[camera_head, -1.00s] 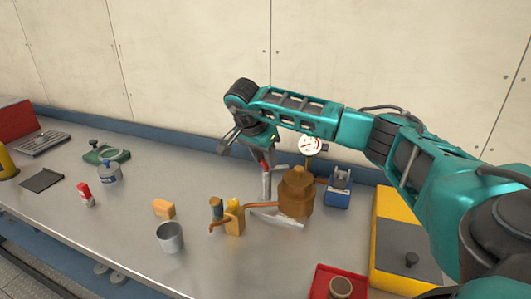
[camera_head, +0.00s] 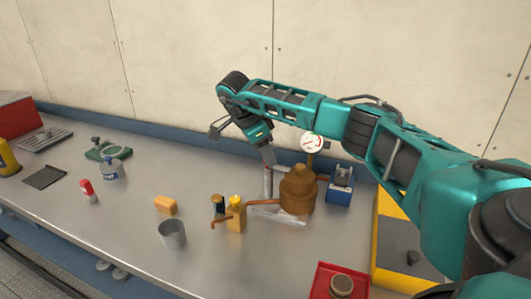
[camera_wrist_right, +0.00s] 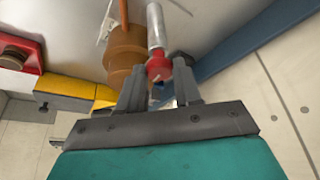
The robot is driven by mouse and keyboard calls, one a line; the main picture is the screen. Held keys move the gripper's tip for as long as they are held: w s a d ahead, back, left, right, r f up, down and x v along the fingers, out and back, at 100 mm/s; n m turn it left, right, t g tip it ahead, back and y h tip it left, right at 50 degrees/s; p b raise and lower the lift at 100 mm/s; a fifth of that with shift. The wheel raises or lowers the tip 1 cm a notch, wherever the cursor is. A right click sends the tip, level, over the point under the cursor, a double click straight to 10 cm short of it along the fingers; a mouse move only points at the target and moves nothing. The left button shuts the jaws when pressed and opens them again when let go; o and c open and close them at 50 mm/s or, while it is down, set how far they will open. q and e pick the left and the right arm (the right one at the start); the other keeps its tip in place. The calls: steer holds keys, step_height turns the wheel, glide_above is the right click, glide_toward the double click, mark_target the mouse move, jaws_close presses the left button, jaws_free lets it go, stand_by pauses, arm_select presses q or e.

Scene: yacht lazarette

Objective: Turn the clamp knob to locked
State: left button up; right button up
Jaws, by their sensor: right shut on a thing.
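A red knob (camera_wrist_right: 158,68) sits at the end of a silver cylinder (camera_wrist_right: 155,25) in the right wrist view; it looks like the clamp knob. My right gripper (camera_wrist_right: 158,82) is shut on this red knob, one finger on each side. In the head view my right gripper (camera_head: 268,156) points down at the top of the upright silver post (camera_head: 267,183), left of the copper vessel (camera_head: 298,190). The gripper mostly hides the knob there, and I cannot read its lock position. My left gripper is not in view.
A dial gauge (camera_head: 312,143) and a blue box (camera_head: 340,187) stand close to the right of the vessel. The wall is close behind.

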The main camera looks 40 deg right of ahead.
steer(key=o, duration=1)
steer(key=shift+o, duration=0.2)
steer(key=v, duration=1.3)
steer(key=shift+f, duration=0.1)
